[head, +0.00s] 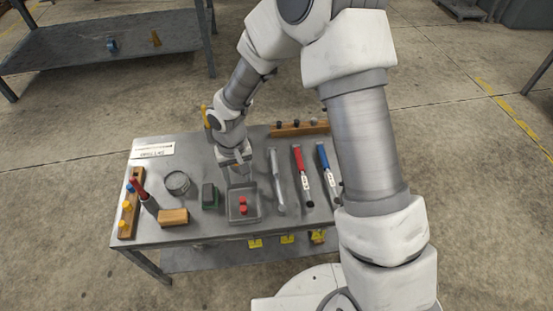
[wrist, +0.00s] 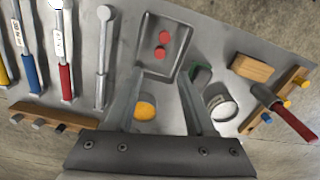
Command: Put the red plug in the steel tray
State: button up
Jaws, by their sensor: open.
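The square steel tray (head: 233,213) sits near the front middle of the grey table; it also shows in the wrist view (wrist: 176,62). Two small red round pieces, which look like red plugs (head: 243,210), lie inside it, close together; they show in the wrist view (wrist: 164,38) too. My gripper (head: 240,172) is just behind the tray, pointing down. In the wrist view my gripper (wrist: 161,78) is open, its fingers apart with nothing clasped. An orange-yellow round piece (wrist: 145,107) shows between the fingers, below them; the head view does not show it clearly.
Left of the tray are a dark green-sided block (head: 209,196), a round grey container (head: 177,183), a wooden block (head: 173,217) and a wooden peg rack (head: 130,205) by a red-handled tool (head: 138,182). Several long-handled tools (head: 302,172) lie right. Another wooden rack (head: 290,130) stands behind.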

jog(key=s+d+r+m+t+h, duration=0.1)
jog(key=d+r, duration=0.5)
jog(key=r, duration=0.4)
jog(key=s+d+r+t, duration=0.1)
jog(key=d+r+t, duration=0.1)
jog(key=d+r, duration=0.65)
jog(key=s+d+r+m+t, duration=0.1)
jog(key=s+d+r, duration=0.1)
jog(key=s+r, duration=0.4)
jog(key=s+d+r+m+t+y, duration=0.1)
jog(key=s+d+r, duration=0.2)
jog(key=s+r, duration=0.2)
jog(key=s, duration=0.3)
jog(key=shift+s+d+r+t, duration=0.2)
jog(key=shift+d+r+t, duration=0.1)
jog(key=shift+r, duration=0.05)
notch_tip(320, 180, up, 20)
jog(key=p, duration=2)
jog(key=shift+r, duration=0.2)
